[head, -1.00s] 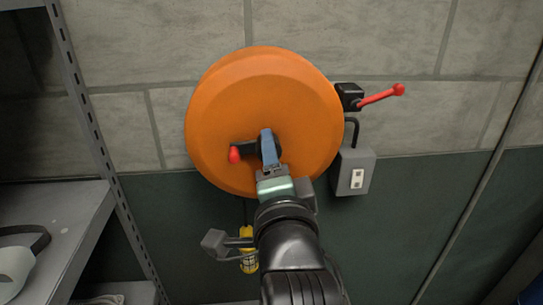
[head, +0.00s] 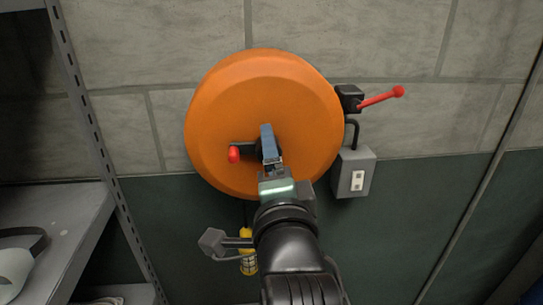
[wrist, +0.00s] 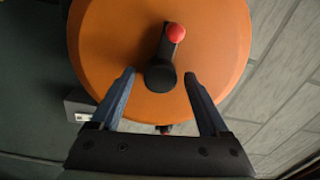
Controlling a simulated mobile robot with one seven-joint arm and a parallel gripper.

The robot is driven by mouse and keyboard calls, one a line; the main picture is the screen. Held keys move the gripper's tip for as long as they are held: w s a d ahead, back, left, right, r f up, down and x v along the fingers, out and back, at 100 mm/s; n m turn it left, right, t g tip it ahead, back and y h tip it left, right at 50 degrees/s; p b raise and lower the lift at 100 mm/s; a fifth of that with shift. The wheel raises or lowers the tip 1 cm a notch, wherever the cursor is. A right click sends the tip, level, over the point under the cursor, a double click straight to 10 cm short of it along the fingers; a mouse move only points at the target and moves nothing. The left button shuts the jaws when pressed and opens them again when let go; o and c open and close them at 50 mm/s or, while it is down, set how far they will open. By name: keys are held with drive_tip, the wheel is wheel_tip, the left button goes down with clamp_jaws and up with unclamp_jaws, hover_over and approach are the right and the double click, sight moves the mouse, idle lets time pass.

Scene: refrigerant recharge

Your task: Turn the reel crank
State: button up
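The orange reel (head: 225,100) is mounted on the wall and fills the upper middle of the head view; it also fills much of the wrist view (wrist: 105,40). Its black crank arm (wrist: 168,50) runs from the central hub (wrist: 160,77) to a red knob (wrist: 175,33). In the head view the red knob (head: 234,154) lies left of the hub, which my gripper partly hides. My gripper (wrist: 161,83) is open in the wrist view, with its blue fingers on either side of the hub and nothing between them that I can see held. The knob is beyond the fingertips.
A red lever (head: 382,96) on a black mount sticks out right of the reel. A grey switch box (head: 354,172) sits below it. A yellow caged lamp (head: 248,262) hangs under the reel. A metal shelf (head: 50,225) stands at the left.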

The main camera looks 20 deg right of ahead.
drive_tip(key=p+v, duration=0.9)
drive_tip(key=v, duration=0.4)
idle(0.5)
drive_tip(key=shift+d, duration=0.1)
